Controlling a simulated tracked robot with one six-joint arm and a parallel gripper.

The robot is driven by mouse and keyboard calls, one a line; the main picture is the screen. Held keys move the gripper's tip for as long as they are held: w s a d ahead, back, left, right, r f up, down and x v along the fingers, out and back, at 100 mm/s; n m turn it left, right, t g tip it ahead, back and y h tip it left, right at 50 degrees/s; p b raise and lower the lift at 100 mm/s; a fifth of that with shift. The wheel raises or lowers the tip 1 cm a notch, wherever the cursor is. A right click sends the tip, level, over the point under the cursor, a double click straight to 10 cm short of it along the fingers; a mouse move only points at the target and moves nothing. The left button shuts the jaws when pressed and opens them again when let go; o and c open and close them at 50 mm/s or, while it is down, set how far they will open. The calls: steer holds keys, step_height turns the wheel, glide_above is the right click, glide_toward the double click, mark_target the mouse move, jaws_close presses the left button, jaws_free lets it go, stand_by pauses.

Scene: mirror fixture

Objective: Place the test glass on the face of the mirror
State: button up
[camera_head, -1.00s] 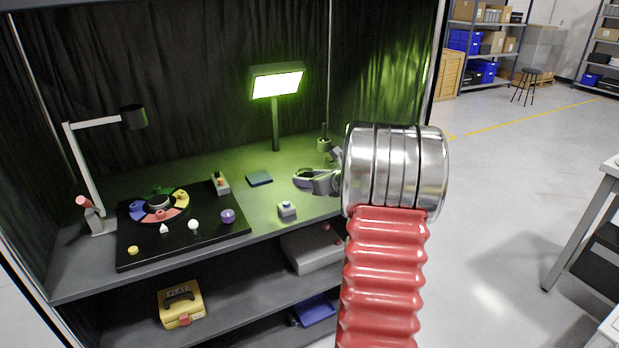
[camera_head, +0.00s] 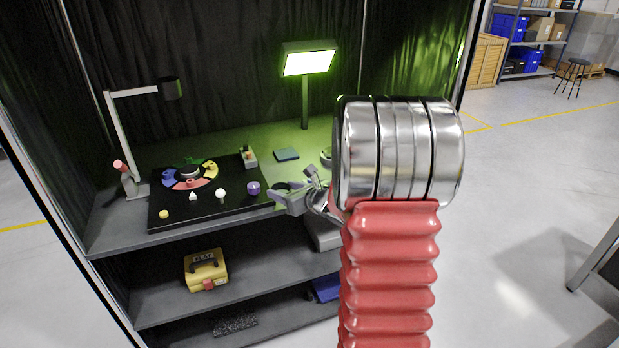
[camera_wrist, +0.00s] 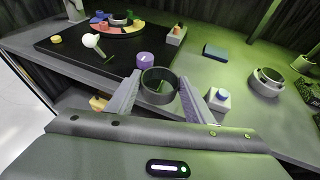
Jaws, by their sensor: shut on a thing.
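My gripper (camera_wrist: 158,80) is shut on a short dark-rimmed cylinder, the test glass (camera_wrist: 158,93), with a finger on each side. In the head view my gripper (camera_head: 282,195) is at the bench's front edge, right of the black board, and I cannot make out the glass there. The mirror (camera_head: 189,173) looks like the round piece in the middle of a ring of coloured segments (camera_head: 206,179) on the black board. It also shows at the top of the wrist view (camera_wrist: 118,21). The glass is apart from it.
On the board (camera_head: 178,213) stand a purple knob (camera_head: 253,188), a white ball-topped post (camera_head: 221,195) and a yellow button (camera_head: 163,214). A bent lamp arm (camera_head: 122,140) rises at the left. A blue-topped box (camera_wrist: 219,98) sits right of my gripper, and a round grey holder (camera_wrist: 267,82) beyond.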

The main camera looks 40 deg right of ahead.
steer(key=s+a+f+n+y, duration=0.1)
steer(key=a+y, duration=0.1)
steer(key=a, duration=1.2)
steer(key=s+a+f+n+g+y, duration=0.1)
steer(key=a+n+y, duration=0.1)
steer(key=a, duration=1.2)
steer(key=shift+s+f+n, duration=0.15)
steer(key=shift+s+n, duration=0.15)
